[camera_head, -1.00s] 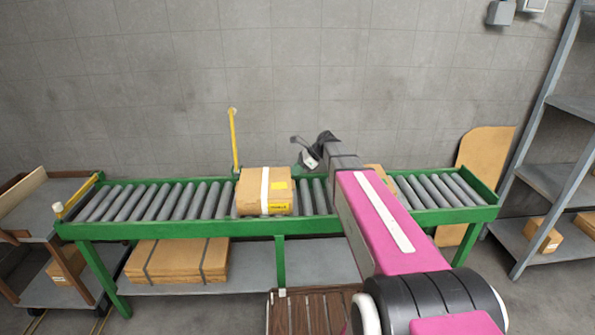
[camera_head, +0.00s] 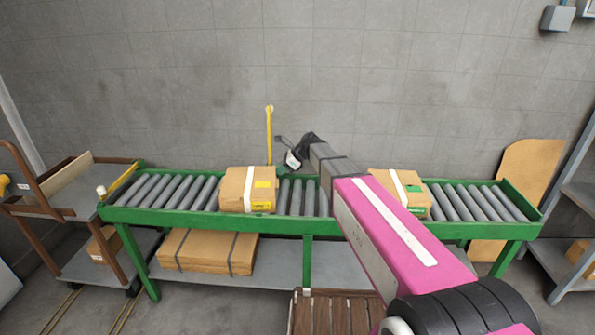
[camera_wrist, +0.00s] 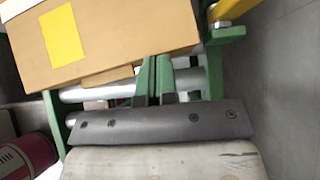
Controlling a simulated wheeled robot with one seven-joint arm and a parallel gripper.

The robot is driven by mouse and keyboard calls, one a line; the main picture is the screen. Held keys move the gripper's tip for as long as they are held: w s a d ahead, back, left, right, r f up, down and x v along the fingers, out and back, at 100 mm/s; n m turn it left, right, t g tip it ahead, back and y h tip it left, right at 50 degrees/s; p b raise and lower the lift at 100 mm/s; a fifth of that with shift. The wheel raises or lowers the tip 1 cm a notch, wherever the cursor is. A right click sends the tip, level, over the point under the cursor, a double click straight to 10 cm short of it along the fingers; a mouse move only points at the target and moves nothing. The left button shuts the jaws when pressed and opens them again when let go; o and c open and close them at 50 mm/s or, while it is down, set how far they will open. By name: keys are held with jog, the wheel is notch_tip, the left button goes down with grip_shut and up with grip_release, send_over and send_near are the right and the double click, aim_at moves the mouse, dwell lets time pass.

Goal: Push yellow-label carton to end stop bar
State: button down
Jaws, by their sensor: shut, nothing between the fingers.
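The yellow-label carton (camera_head: 237,185) is brown with a pale tape strip and yellow labels. It lies flat on the rollers of the green conveyor (camera_head: 330,224), left of the middle. My gripper (camera_head: 291,158) is just right of it and partly behind it in the head view. In the wrist view my gripper's green fingers (camera_wrist: 156,72) are together and empty, close to the side of the carton (camera_wrist: 120,35). I cannot tell whether they touch.
A second carton with a green label (camera_head: 385,180) lies on the rollers right of my arm. A yellow post (camera_head: 269,135) stands behind the conveyor. Bare rollers (camera_head: 165,191) lie left of the yellow-label carton. A brown-framed cart (camera_head: 50,208) stands at the left end.

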jog(key=a, duration=4.4)
jog(key=shift+s+a, duration=0.1)
jog(key=shift+a, duration=0.1)
jog(key=d, duration=0.4)
jog(key=v, duration=1)
jog(key=shift+a, duration=0.1)
